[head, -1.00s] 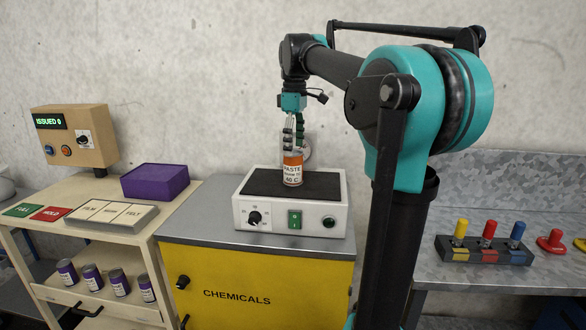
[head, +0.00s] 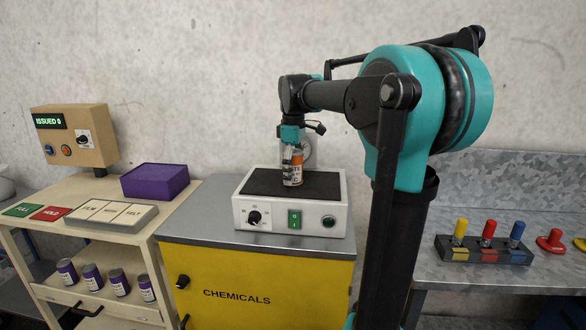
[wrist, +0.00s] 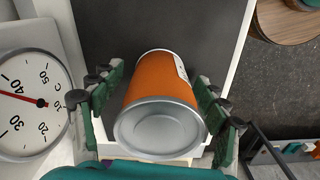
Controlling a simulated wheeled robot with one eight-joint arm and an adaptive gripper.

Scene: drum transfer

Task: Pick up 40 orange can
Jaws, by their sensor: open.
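The orange can (head: 298,171) with a white label and silver lid stands upright on the black top of the white hot plate (head: 260,218). In the wrist view, the can (wrist: 165,85) lies between the two green and black fingers of my gripper (wrist: 160,120), one on each side. My gripper (head: 292,165) is down around the can in the head view and hides part of it. The fingers are open. A small gap shows on the left; I cannot tell whether the right finger touches.
A round dial thermometer (wrist: 28,100) stands close on the left in the wrist view, its red needle near 40. The hot plate sits on a yellow chemicals cabinet (head: 255,285). A purple box (head: 155,181) is to the left; colored pegs (head: 487,238) stand far right.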

